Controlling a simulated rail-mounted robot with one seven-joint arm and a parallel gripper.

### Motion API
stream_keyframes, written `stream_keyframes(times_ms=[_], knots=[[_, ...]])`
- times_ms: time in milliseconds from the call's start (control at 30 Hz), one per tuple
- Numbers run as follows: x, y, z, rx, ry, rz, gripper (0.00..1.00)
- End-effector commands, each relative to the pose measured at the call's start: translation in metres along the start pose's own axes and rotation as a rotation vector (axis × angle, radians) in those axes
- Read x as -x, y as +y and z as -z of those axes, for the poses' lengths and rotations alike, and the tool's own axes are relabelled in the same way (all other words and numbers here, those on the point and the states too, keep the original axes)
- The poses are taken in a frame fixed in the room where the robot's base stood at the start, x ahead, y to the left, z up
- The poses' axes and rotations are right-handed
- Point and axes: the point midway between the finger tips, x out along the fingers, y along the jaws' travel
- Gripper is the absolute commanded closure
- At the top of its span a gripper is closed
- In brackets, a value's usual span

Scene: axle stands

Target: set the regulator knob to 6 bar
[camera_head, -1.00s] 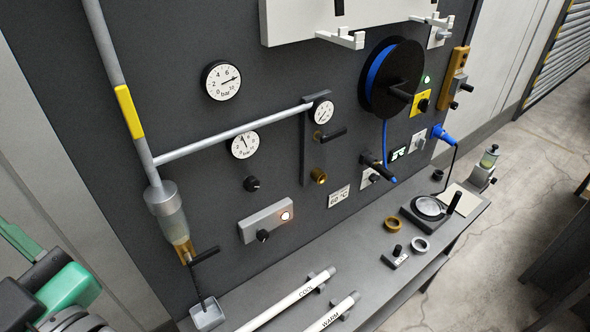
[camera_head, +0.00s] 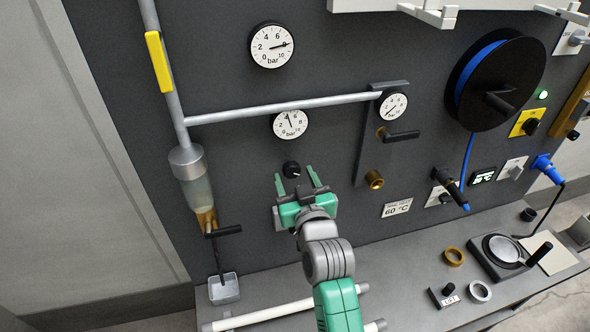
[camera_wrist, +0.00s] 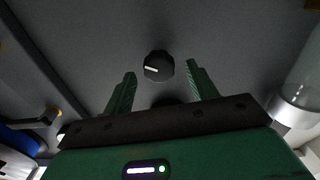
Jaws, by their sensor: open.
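The regulator knob (camera_head: 291,168) is a small black round knob on the dark panel, directly below a white bar gauge (camera_head: 290,124). That gauge's needle points nearly straight up, roughly between 4 and 6; its exact reading is too small to tell. In the wrist view the knob (camera_wrist: 158,66) shows a short white mark pointing left. My green gripper (camera_head: 295,181) is open and empty in front of the panel, just below the knob. In the wrist view the knob appears between and slightly beyond the fingertips (camera_wrist: 161,74), apparently untouched.
A larger gauge (camera_head: 271,45) is above, with a grey pipe (camera_head: 285,108) between. A glass-bowled filter (camera_head: 194,180) hangs at left. A gauge with a black lever (camera_head: 401,136) and a brass fitting (camera_head: 374,179) are at right. The bench (camera_head: 400,265) lies below.

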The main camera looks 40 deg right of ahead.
Motion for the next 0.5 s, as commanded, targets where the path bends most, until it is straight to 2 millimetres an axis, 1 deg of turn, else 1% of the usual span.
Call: stream_keyframes(times_ms=[33,100,200,467,500], knots=[[-0.008,0.0,0.001,0.0,-0.001,0.001,0.43],[-0.017,0.0,0.001,0.0,-0.001,0.001,0.43],[-0.024,0.0,0.001,0.0,0.0,0.001,0.43],[-0.026,0.0,0.0,0.0,0.0,0.001,0.43],[-0.026,0.0,0.0,0.0,0.0,0.001,0.48]])
